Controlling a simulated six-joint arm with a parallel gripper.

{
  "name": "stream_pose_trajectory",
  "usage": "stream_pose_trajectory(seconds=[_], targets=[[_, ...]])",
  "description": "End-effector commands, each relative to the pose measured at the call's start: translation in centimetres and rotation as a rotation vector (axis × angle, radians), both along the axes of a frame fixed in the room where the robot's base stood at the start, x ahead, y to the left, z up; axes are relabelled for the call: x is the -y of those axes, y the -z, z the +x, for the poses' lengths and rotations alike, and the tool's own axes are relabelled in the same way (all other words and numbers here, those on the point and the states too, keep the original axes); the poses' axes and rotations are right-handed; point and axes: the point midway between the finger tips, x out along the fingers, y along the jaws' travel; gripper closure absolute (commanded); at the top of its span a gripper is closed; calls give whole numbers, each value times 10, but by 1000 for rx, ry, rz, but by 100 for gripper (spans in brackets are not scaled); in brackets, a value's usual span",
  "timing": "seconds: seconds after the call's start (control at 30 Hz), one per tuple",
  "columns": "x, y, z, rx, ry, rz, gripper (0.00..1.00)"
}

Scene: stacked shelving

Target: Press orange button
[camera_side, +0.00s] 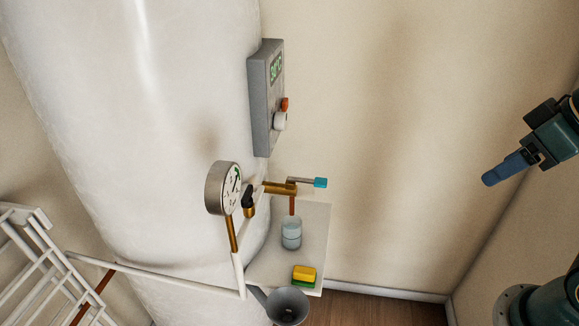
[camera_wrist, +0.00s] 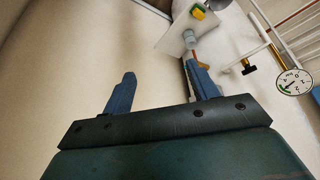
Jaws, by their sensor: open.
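The orange button (camera_side: 285,104) is small and sits on the front of a grey control box (camera_side: 259,105) mounted on the side of the large white tank. The button is just above a white round knob (camera_side: 280,121) and below a green display (camera_side: 277,66). My gripper (camera_side: 490,178) is at the right of the side view, well apart from the box and somewhat lower than the button. In the wrist view, its two blue fingers (camera_wrist: 161,72) are spread with nothing between them. The button and box do not show in the wrist view.
Below the box are a pressure gauge (camera_side: 223,188), a brass tap with a blue handle (camera_side: 320,183), a glass (camera_side: 291,233) and a yellow-green sponge (camera_side: 304,274) on a small shelf (camera_side: 314,230). A white rack (camera_side: 40,265) stands at left. Space between gripper and box looks clear.

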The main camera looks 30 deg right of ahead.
Motion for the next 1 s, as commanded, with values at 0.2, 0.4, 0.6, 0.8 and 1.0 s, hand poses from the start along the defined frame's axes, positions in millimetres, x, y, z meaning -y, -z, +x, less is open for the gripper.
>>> stream_pose_trajectory(seconds=[0.2, 0.4, 0.6, 0.8, 1.0], targets=[[0, 0, 0, 0, 0, 0, 81], [0, 0, 0, 0, 0, 0, 100], [0, 0, 0, 0, 0, 0, 100], [0, 0, 0, 0, 0, 0, 100], [0, 0, 0, 0, 0, 0, 100]])
